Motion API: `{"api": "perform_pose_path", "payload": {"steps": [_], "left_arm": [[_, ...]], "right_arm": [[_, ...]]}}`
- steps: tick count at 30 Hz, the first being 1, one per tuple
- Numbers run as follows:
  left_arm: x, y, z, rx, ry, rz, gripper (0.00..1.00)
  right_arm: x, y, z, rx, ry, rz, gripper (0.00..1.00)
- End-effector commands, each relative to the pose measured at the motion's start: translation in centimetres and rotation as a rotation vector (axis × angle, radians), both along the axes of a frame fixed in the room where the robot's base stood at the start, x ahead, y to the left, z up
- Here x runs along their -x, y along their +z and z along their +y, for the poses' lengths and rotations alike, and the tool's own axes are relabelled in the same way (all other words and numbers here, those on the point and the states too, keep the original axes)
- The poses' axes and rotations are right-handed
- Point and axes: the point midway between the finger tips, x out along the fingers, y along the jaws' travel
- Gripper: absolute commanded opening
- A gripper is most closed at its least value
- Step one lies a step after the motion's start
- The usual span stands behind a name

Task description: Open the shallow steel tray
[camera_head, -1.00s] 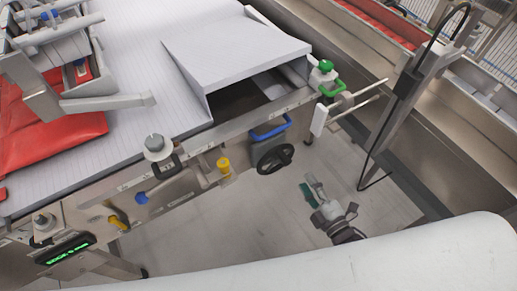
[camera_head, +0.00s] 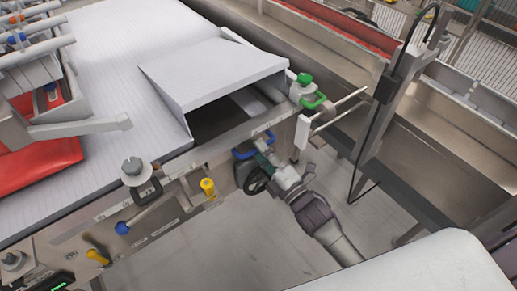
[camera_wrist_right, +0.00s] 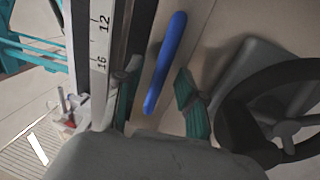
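A blue bar handle (camera_head: 243,154) sits on the steel front of the machine, below the open slot in its top. It shows large in the right wrist view (camera_wrist_right: 165,62). I cannot clearly make out the shallow steel tray itself; the handle seems to belong to it. My right gripper (camera_head: 266,156) is at this handle. In the right wrist view its teal fingers (camera_wrist_right: 160,98) are apart, with the lower end of the handle between them and no clear grip on it. My left gripper is not in view.
A black handwheel (camera_head: 256,181) is just below the handle, close to my right gripper. A green-knobbed fitting (camera_head: 305,80) and metal rods stick out to the right. A yellow knob (camera_head: 208,187) is left. Floor is free in front of the machine.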

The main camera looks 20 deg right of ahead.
Motion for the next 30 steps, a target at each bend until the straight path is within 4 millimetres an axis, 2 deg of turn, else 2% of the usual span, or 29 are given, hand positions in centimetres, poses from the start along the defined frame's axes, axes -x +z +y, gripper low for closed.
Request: {"api": "perform_pose_path", "payload": {"steps": [4, 13, 14, 21, 30], "left_arm": [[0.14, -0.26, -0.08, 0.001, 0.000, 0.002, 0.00], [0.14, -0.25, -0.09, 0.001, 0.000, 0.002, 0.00], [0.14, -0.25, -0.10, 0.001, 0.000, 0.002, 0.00], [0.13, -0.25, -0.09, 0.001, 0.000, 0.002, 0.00], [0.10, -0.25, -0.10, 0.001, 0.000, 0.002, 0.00]], "right_arm": [[-1.05, 0.20, 0.39, -0.001, 0.000, 0.000, 0.39], [-1.26, 0.25, 0.47, -0.002, 0.000, 0.002, 0.39], [-1.25, 0.26, 0.47, -0.002, 0.000, 0.002, 0.38], [-1.23, 0.25, 0.46, -0.001, 0.000, 0.001, 0.00], [-1.23, 0.21, 0.45, 0.000, 0.000, 0.002, 0.00]]}}
